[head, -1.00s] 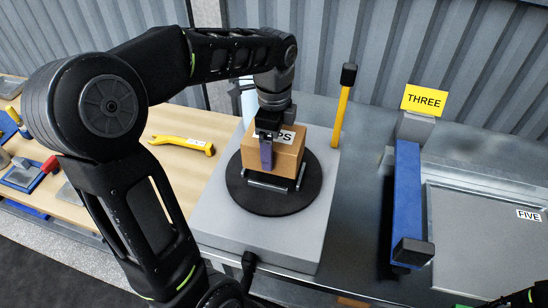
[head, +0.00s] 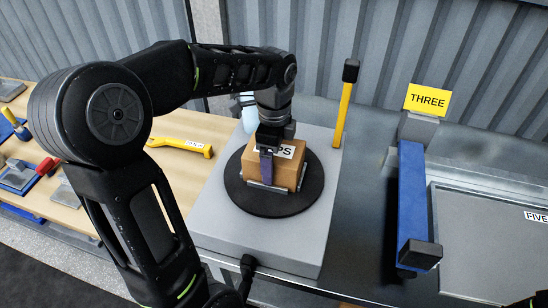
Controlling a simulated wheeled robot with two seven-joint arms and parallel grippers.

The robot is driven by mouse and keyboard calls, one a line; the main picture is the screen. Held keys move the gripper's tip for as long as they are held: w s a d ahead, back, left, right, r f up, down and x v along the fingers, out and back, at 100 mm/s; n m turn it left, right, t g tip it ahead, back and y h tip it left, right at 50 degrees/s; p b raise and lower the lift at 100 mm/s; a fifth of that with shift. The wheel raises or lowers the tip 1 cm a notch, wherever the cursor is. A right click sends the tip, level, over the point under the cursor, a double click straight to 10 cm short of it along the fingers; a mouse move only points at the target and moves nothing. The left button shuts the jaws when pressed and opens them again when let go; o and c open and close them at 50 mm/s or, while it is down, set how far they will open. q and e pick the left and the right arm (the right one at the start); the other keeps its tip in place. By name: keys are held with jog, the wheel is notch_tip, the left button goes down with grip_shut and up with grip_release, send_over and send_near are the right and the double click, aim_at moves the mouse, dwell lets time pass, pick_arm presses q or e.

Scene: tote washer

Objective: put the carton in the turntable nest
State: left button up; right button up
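The brown carton (head: 289,173), with a white label of black letters on top, sits upright low between the metal rails of the nest (head: 276,188) on the round black turntable (head: 301,205). My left gripper (head: 267,165) reaches down over the carton from behind. One purple-grey finger lies against its front face; the other finger is hidden behind the carton. The gripper looks shut on the carton. The carton's underside is hidden. My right gripper is out of view.
The turntable stands on a grey base (head: 221,225). A yellow post (head: 342,110) with a black top rises behind right. A blue bar (head: 411,200), a yellow THREE sign (head: 427,98) and a grey tray (head: 490,270) are at right. A yellow tool (head: 180,145) lies on the wooden bench.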

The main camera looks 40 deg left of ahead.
pick_arm(q)
jog(key=o, duration=1.7)
jog(key=shift+r+p, duration=0.45)
notch_tip(320, 180, up, 6)
jog(key=p, duration=0.3)
jog(key=shift+f, duration=0.2)
notch_tip(320, 180, up, 6)
jog(key=shift+f, duration=0.15)
